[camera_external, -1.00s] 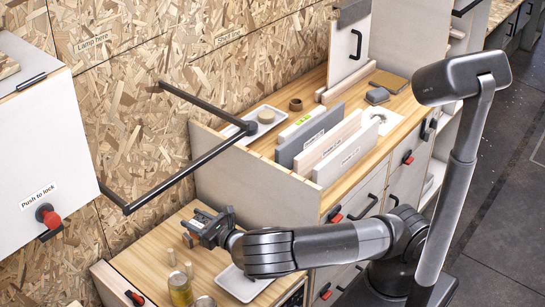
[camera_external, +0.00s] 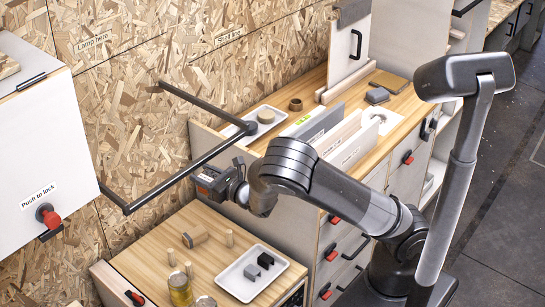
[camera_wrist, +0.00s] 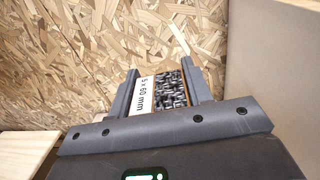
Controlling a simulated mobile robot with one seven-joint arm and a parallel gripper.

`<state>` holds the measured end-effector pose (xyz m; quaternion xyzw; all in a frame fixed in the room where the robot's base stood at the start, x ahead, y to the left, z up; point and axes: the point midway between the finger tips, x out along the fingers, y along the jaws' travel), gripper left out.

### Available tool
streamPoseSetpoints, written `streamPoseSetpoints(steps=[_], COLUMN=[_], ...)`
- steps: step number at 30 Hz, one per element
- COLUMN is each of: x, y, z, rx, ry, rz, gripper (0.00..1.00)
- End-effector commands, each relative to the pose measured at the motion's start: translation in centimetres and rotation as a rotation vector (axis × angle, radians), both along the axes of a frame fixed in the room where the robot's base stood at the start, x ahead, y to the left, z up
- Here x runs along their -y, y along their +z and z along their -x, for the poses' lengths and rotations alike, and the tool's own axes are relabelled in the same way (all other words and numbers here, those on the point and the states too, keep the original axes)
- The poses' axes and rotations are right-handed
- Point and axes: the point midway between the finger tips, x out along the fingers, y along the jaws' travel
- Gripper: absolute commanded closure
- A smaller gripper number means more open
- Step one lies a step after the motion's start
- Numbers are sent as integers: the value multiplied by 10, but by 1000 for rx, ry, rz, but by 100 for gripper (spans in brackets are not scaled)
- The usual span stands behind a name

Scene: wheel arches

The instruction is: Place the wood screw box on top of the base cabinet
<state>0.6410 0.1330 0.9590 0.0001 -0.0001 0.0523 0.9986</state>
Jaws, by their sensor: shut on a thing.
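The wood screw box (camera_wrist: 168,92) shows in the wrist view with a white "5 x 60 mm" label and a picture of screws. My gripper (camera_wrist: 158,82) is shut on it, a finger on each side. In the external view my gripper (camera_external: 208,184) is in the air beside the tall cabinet's pale end panel, above the lower cabinet's back edge; the box is hard to make out there. The lower cabinet (camera_external: 150,248) has a wooden top. The taller cabinet (camera_external: 345,95) to its right also has one. I cannot tell which is the base cabinet.
The low top carries a brown block (camera_external: 195,235), several wooden pegs (camera_external: 229,238), a white tray (camera_external: 233,283) with dark pieces, and jars (camera_external: 180,289). Upright boards (camera_external: 345,138) and a tray (camera_external: 243,130) crowd the tall top. A dark bar (camera_external: 165,187) juts from the wall.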

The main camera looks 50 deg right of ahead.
Motion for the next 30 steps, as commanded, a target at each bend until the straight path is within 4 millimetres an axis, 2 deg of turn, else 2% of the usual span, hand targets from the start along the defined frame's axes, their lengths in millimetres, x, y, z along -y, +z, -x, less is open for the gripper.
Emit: streamPoseSetpoints(steps=[1,9,15,20,26,30], x=[8,39,60,79,146,206], y=[12,59,90,108,109,110], z=[-4,-16,-20,-22,-19,-10], rx=[5,5,5,3,0,0], ry=[2,31,47,48,-44,-132], rz=[-8,-4,-3,0,2,1], gripper=[83,83,83,83,83,83])
